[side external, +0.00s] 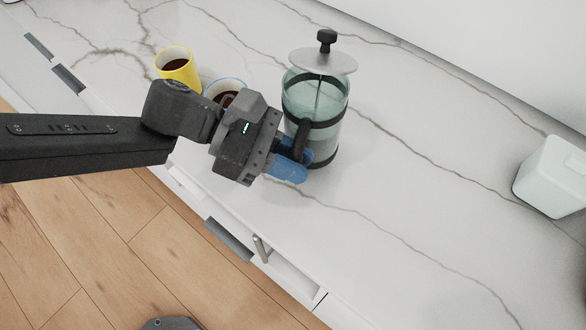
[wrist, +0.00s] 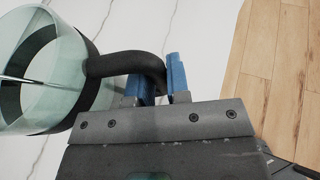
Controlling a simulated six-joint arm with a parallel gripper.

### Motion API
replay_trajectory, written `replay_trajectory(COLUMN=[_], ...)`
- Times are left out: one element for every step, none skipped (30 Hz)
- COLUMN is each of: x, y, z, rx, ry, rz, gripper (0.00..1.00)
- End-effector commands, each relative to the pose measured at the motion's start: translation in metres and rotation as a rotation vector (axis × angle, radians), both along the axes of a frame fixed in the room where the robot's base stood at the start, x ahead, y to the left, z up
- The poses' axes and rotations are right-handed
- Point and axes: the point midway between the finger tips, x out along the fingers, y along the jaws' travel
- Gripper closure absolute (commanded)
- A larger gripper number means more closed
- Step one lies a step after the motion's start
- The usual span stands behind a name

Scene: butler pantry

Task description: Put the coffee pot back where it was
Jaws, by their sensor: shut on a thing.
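The coffee pot (side external: 318,100) is a glass French press with dark bands, a black handle and a raised plunger lid (side external: 322,62). It is upright at the counter's middle; I cannot tell whether its base touches the counter. My gripper (side external: 292,162) is shut on the pot's black handle with its blue fingers. In the wrist view the fingers (wrist: 160,82) are on either side of the handle (wrist: 130,62), and the glass body (wrist: 48,75) is at left. A yellow cup (side external: 178,68) and a blue-rimmed cup (side external: 212,90), both with dark coffee, stand left of the pot.
The white marble counter (side external: 400,160) is clear to the right of the pot, up to a pale green canister (side external: 552,177). The blue-rimmed cup is partly hidden behind my wrist. The counter's front edge has drawers below, above a wooden floor (side external: 110,235).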

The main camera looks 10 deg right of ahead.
Motion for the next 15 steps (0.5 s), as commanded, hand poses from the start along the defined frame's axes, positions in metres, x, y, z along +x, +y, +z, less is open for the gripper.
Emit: replay_trajectory(x=[0.000, 0.000, 0.000, 0.000, 0.000, 0.000, 0.000, 0.000, 0.000, 0.000, 0.000, 0.000, 0.000, 0.000, 0.000], y=[0.000, 0.000, 0.000, 0.000, 0.000, 0.000, 0.000, 0.000, 0.000, 0.000, 0.000, 0.000, 0.000, 0.000, 0.001], z=[-0.005, -0.009, -0.015, -0.019, -0.023, -0.029, -0.031, -0.033, -0.034, -0.034, -0.034, -0.034, -0.034, -0.034, -0.036], rx=[-0.001, -0.001, 0.000, 0.000, 0.000, 0.000, -0.001, -0.003, -0.003, -0.004, -0.004, -0.004, -0.004, -0.004, 0.001], ry=[0.000, 0.000, 0.002, 0.000, 0.000, 0.002, 0.000, -0.001, -0.002, -0.002, -0.003, -0.003, -0.003, -0.003, 0.001], rz=[0.000, 0.000, -0.001, -0.001, -0.001, -0.001, 0.000, -0.001, -0.001, -0.002, -0.001, -0.001, -0.001, -0.001, -0.001], gripper=[1.00, 1.00, 1.00, 1.00, 1.00, 1.00, 1.00, 1.00, 1.00, 1.00, 1.00, 1.00, 1.00, 1.00, 0.80])
